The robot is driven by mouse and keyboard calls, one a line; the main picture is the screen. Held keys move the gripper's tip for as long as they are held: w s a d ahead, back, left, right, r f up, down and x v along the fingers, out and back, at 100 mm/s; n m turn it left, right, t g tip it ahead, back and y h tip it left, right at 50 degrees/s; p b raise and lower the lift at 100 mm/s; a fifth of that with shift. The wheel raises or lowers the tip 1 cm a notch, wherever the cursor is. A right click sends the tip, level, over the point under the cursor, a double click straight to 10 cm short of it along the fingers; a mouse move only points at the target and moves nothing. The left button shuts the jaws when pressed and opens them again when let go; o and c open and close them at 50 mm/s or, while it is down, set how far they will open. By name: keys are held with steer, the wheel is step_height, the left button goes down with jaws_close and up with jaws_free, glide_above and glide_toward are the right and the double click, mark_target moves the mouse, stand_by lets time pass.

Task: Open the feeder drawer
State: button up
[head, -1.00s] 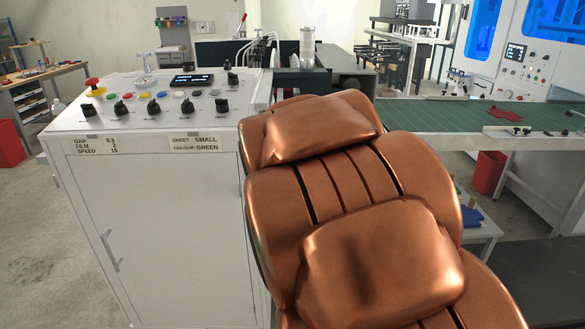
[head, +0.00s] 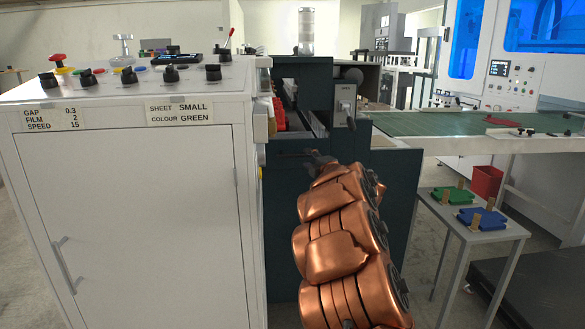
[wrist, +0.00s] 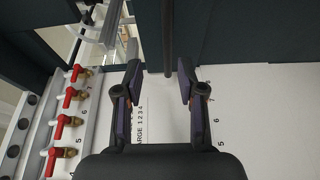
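The dark teal feeder unit (head: 285,210) stands right of the white control cabinet in the head view. My copper arm reaches to its front, and my gripper (head: 320,158) is small and partly hidden there, near the unit's upper front. In the wrist view my gripper (wrist: 160,72) is open, its two fingers apart. A dark bar (wrist: 167,40) runs down the picture and ends between the fingertips, with gaps to both sides. I cannot tell whether it is the drawer's handle. Dark panels (wrist: 225,35) and a white surface with printed numbers (wrist: 260,100) lie beyond. No drawer stands visibly open.
Several red-handled valves (wrist: 68,97) line the left of the wrist view. The white control cabinet (head: 130,210) is close on the left. A small table (head: 470,225) with green and blue pieces and a green-topped bench (head: 450,124) stand to the right.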

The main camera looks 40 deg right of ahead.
mark_target(298, 156)
steer(key=shift+n+y, duration=0.4)
steer(key=shift+y, duration=0.1)
steer(key=shift+f+x, duration=0.2)
steer(key=shift+x, duration=1.8)
steer(key=shift+f+x, duration=0.2)
steer(key=shift+x, duration=1.8)
jaws_close()
